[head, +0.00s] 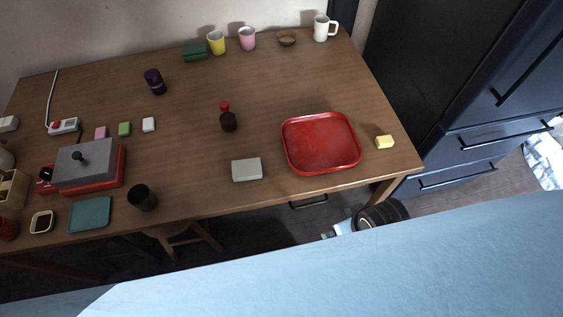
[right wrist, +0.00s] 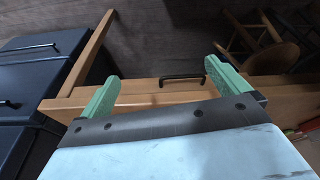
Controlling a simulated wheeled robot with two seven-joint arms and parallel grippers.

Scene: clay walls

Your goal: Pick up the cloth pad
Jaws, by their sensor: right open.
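The cloth pad appears to be the flat teal square (head: 90,214) lying at the left front of the wooden table in the head view. It lies flat near the front edge, just in front of the red-and-grey press. My right gripper (right wrist: 160,72) is open and empty, its two green fingers apart in the right wrist view. It faces the table's front side with a dark drawer handle, far to the right of the pad. In the head view it is mostly hidden beside the dark wrist. My left gripper is not in view. The pad is not in the right wrist view.
The table (head: 190,130) holds a red-and-grey press (head: 85,165), a dark cup (head: 142,198), a small dish (head: 41,222), a grey block (head: 246,170) and a red tray (head: 321,143). A stool (head: 182,240) stands below the front edge. Dark drawers (head: 475,140) stand right.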

